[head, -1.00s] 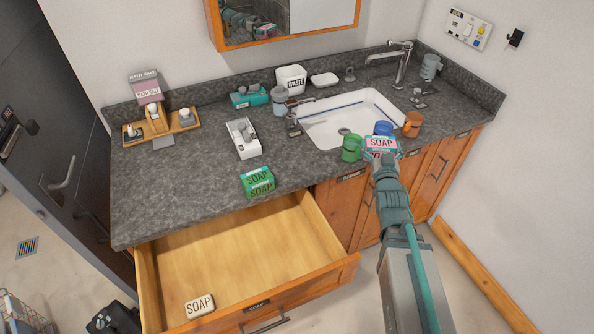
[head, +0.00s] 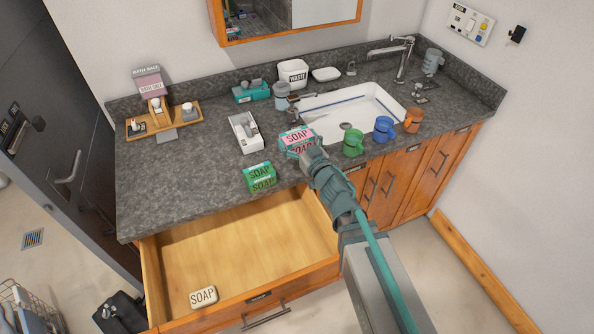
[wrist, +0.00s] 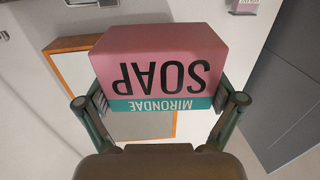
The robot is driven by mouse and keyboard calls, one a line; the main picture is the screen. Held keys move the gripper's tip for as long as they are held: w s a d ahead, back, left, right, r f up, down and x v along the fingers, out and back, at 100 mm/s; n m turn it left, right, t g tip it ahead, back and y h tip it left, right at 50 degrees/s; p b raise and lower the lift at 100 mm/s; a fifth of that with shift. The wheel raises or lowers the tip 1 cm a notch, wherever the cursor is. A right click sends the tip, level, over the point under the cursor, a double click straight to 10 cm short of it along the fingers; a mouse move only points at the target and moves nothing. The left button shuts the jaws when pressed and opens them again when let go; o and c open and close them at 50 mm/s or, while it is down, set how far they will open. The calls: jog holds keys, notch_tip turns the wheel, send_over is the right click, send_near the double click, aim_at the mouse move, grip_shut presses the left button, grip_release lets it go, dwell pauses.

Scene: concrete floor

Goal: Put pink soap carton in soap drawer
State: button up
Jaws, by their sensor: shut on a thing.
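The pink soap carton (head: 297,138) has a teal band and dark lettering. My gripper (head: 308,150) is shut on it and holds it near the counter's front, left of the green mug. In the wrist view the carton (wrist: 160,62) sits between both fingers of my gripper (wrist: 160,100), its lettering upside down. The soap drawer (head: 240,250) is pulled open below the counter, to the lower left of the carton. A white soap bar (head: 203,296) lies inside it near the front left.
A green soap carton (head: 261,178) sits on the counter edge above the drawer. Green (head: 353,144), blue (head: 384,129) and orange (head: 413,120) mugs stand right of my gripper. A white tray (head: 240,140) lies behind. Most of the drawer floor is bare.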

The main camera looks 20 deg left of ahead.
jog(key=shift+f, duration=4.8)
jog(key=shift+f+b, duration=0.25)
jog(key=shift+b, duration=0.05)
jog(key=o, duration=0.9)
